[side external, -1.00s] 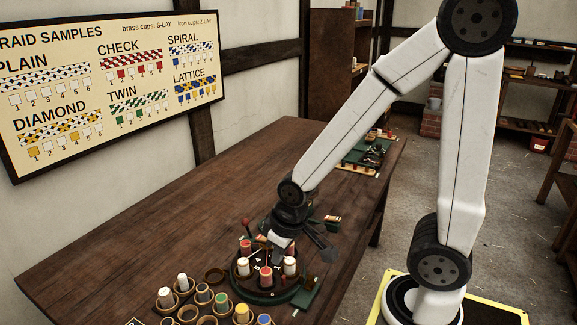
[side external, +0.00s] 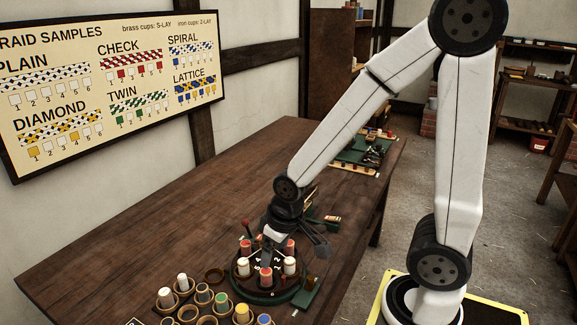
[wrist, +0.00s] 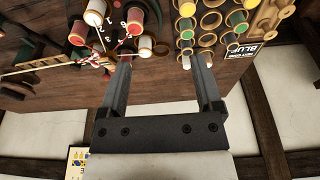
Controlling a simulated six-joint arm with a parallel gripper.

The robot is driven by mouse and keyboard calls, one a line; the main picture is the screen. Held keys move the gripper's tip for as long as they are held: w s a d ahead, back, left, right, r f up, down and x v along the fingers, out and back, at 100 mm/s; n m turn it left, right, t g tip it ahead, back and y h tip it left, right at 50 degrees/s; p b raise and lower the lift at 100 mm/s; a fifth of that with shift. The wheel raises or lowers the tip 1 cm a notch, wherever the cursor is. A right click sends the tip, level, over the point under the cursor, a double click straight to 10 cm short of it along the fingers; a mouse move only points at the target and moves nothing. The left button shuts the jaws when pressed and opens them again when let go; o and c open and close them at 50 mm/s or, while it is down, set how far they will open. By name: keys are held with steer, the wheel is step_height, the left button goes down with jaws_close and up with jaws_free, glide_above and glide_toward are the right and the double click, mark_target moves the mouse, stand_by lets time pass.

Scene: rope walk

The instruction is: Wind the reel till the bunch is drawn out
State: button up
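The round braiding stand (side external: 268,294) is dark with a green base and carries several red and white bobbins, such as a red one (side external: 266,277). In the wrist view, pale strands run from the bobbins (wrist: 95,18) to a red-and-white braided bunch (wrist: 97,62) at the stand's numbered middle. A pale line runs from it to the left edge. I cannot make out the reel for certain. My gripper (side external: 284,238) hangs just above the stand. In the wrist view my gripper (wrist: 162,64) is open, its fingers wide apart with nothing between them.
Several cups with coloured bobbins (side external: 221,300) stand at the table's front, left of the stand. A small green block (side external: 308,291) sits right of it. A green tray (side external: 365,150) lies at the far end. The wooden table (side external: 150,225) is clear at left and centre.

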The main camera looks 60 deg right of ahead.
steer(key=shift+o, duration=0.5)
steer(key=w+d+m+h, duration=0.1)
steer(key=w+d+m, duration=0.2)
steer(key=w+d, duration=0.3)
steer(key=shift+w+r, duration=0.4)
steer(key=shift+r, duration=0.05)
steer(key=w+d+m+g+h, duration=0.1)
steer(key=d+m, duration=0.3)
steer(key=d, duration=0.7)
steer(key=w+d+m+h, duration=0.1)
steer(key=w+d+m, duration=0.2)
steer(key=d, duration=0.8)
steer(key=w+d+m+g+h, duration=0.1)
steer(key=w+d+m, duration=0.2)
steer(key=d+m, duration=0.4)
steer(key=shift+d+f+g+h, duration=0.15)
steer(key=shift+d+g+h, duration=0.15)
steer(key=shift+d, duration=2.3)
steer(key=shift+x, duration=3.85)
